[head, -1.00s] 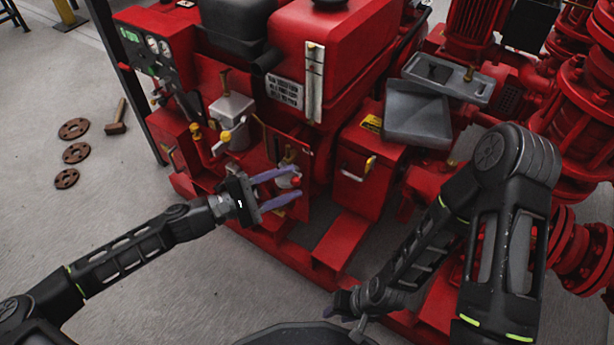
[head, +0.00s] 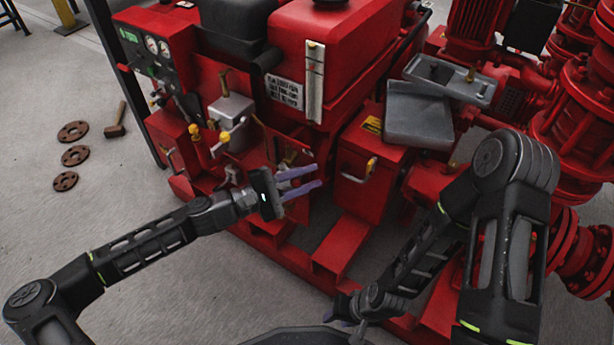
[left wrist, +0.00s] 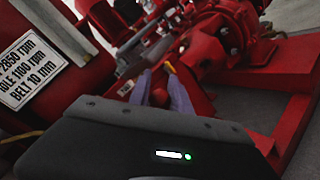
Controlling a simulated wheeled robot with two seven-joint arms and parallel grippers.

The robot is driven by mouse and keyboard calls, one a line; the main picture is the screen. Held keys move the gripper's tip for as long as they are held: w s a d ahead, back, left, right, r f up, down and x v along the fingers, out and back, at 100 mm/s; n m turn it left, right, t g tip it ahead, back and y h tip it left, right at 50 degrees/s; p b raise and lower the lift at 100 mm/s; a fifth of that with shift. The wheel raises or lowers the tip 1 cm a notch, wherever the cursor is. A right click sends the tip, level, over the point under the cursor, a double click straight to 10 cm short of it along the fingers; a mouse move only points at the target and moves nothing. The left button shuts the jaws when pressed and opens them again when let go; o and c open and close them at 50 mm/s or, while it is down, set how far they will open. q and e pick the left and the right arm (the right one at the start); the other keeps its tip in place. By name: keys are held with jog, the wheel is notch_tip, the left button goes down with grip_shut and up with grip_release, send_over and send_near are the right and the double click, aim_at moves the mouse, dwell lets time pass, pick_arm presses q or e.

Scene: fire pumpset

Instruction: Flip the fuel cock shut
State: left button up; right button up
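My left gripper (head: 317,175) is in front of the red engine frame, its purple fingers apart with nothing visible between them. The fingers also show in the left wrist view (left wrist: 160,75), pointing away past the dark gripper body. A small brass fitting (head: 290,156) shows just above the fingers in the head view. It may belong to the fuel cock, but the gripper hides the area below it and I cannot see the lever. My right gripper (head: 342,318) is low at the bottom centre, apart from the pumpset; its finger opening is unclear.
The red fuel tank (head: 290,40) with a sight gauge stands above. A hammer (head: 117,122) and rusty flanges (head: 75,155) lie on the floor.

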pick_arm(q)
jog(key=shift+w, duration=0.1)
grip_shut()
jog(key=shift+y+p, duration=0.3)
jog(key=shift+p, duration=0.25)
jog(key=shift+f+m, duration=0.15)
jog(key=shift+m, duration=0.25)
jog(key=shift+a+f, duration=0.1)
jog(key=shift+f, duration=0.05)
jog(key=o, duration=0.6)
grip_release()
